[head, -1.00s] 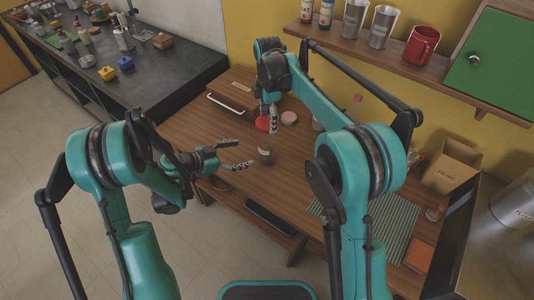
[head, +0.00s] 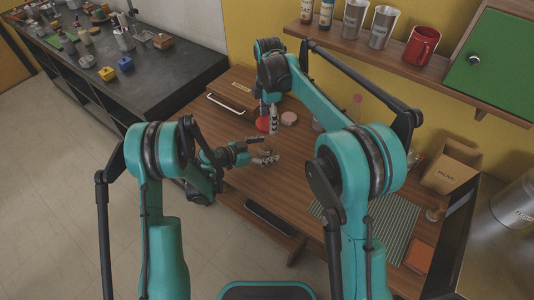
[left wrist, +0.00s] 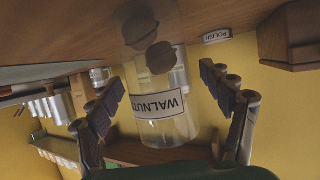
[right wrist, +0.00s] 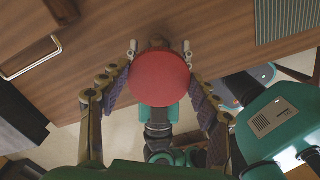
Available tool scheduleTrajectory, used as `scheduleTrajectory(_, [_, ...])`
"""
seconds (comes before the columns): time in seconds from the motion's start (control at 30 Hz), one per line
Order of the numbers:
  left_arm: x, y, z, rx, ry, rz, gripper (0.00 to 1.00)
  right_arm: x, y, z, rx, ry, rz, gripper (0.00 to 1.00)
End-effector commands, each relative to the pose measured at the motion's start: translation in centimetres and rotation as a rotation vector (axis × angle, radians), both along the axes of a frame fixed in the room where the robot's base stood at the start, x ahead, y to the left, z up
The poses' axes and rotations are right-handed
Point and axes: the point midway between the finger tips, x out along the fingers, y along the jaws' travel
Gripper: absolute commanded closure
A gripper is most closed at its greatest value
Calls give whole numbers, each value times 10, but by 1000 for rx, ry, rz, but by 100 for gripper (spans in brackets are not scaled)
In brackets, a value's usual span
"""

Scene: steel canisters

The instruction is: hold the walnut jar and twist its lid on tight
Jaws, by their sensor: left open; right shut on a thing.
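The walnut jar (left wrist: 175,128) is clear, with a white label and brown walnuts inside. It stands on the wooden table, between the fingers of my left gripper (head: 262,151). The left fingers are open, one on each side of the jar, apart from it as far as I can see. In the head view they hide most of the jar. My right gripper (right wrist: 160,52) points down above the table, shut on the red lid (right wrist: 160,80). The lid hides much of what is below it in the right wrist view. It also shows in the head view (head: 263,124).
A pinkish disc (head: 289,118) lies on the table beside the right gripper. A striped mat (head: 378,225), a cardboard box (head: 452,165) and an orange block (head: 419,257) are to the right. A white-handled item (head: 226,104) is at the left.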

Motion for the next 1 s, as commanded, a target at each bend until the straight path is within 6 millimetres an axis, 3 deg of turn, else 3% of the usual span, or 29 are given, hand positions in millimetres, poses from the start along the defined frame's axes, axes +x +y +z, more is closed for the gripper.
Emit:
scheduleTrajectory(0.3, [1,-2,-1,0,0,0,20,0,0,0,0,0,0,53])
scheduleTrajectory(0.37, [1,-2,-1,0,0,0,33,0,0,0,0,0,0,53])
scheduleTrajectory(0.6, [1,-2,-1,0,0,0,97,0,0,0,0,0,0,53])
scheduleTrajectory(0.73, [1,-2,-1,0,0,0,98,0,0,-6,0,0,0,53])
scheduleTrajectory(1.0, [1,-2,-1,0,0,0,98,1,-2,-44,1,0,0,53])
